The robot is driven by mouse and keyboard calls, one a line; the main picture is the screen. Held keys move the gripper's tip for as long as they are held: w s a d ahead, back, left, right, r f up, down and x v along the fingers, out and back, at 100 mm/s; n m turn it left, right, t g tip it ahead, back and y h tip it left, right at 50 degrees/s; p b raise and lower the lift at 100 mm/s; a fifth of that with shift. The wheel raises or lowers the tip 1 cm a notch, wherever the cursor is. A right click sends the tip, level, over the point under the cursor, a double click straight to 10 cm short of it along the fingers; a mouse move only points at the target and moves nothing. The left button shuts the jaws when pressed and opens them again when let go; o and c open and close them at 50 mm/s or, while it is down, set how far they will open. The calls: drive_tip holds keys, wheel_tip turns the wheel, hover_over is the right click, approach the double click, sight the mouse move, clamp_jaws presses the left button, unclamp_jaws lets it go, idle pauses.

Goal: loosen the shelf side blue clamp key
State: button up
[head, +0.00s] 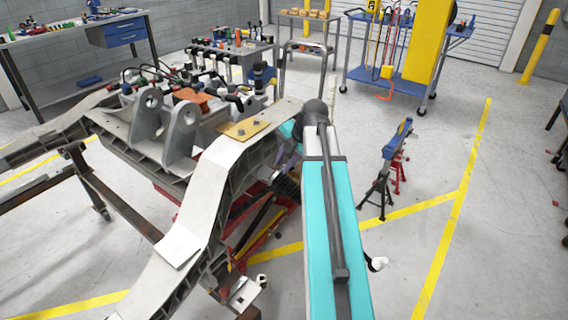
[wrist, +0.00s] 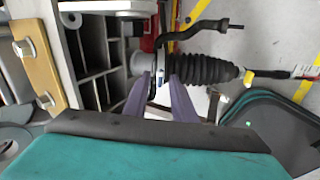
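In the wrist view, my gripper (wrist: 160,80) shows two purple-grey fingers pointing at the joint where a black ribbed boot (wrist: 205,69) meets a grey housing (wrist: 143,63). The fingers stand apart, one on each side of a narrow gap. A small bluish piece, which may be the blue clamp key (wrist: 160,83), shows in this gap. I cannot tell whether the fingers touch it. In the head view, my gripper (head: 290,152) is beside the chassis rail, and the boot (head: 287,186) is just below it. The key cannot be made out there.
The pale chassis frame (head: 216,180) fills the left and centre of the head view. In the wrist view, a tan plate with bolts (wrist: 38,56) lies left of the fingers, and a dark curved rod (wrist: 205,27) passes above the boot.

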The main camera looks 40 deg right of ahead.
drive_tip(key=shift+r, duration=0.15)
drive_tip(key=v, duration=1.3)
drive_tip(key=shift+r, duration=0.2)
drive_tip(key=shift+s, duration=0.2)
